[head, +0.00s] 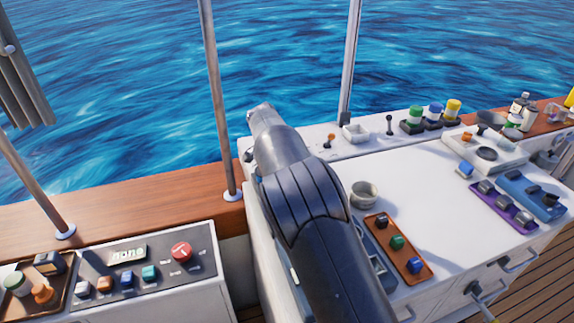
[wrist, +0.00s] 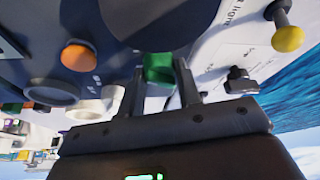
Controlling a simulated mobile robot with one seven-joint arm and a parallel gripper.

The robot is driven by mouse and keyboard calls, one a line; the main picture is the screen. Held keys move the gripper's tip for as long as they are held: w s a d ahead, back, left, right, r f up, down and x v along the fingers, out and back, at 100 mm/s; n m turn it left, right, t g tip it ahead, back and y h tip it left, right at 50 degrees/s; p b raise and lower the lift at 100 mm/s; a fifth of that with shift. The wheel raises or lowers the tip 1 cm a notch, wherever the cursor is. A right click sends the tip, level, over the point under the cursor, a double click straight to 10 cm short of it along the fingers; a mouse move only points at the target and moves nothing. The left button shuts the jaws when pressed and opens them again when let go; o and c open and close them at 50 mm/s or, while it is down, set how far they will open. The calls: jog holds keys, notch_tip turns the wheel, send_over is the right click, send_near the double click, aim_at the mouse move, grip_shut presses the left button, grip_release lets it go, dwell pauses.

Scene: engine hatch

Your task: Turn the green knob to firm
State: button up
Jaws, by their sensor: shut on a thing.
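In the wrist view, my gripper (wrist: 159,80) has its two dark fingers on either side of a green knob (wrist: 157,67) and is shut on it. The knob sits on a pale panel, in front of a large dark rounded shape. Any marks at the knob, including a firm label, are not readable. In the head view, my arm hides the gripper and this knob. Another small green knob (head: 397,242) shows there on a brown plate right of my arm.
In the wrist view, an orange knob (wrist: 78,56), a yellow-tipped lever (wrist: 288,38) and a black knob (wrist: 240,80) are near my gripper.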

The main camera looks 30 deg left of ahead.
jog(key=shift+a+m+g+h, duration=0.1)
jog(key=shift+m+g+h, duration=0.4)
jog(key=shift+m, duration=1.2)
jog(key=o, duration=1)
jog(key=shift+r, duration=0.1)
jog(key=v, duration=1)
jog(key=shift+s+a+r, duration=0.1)
jog(key=shift+a+r, duration=0.05)
jog(key=shift+r, duration=0.1)
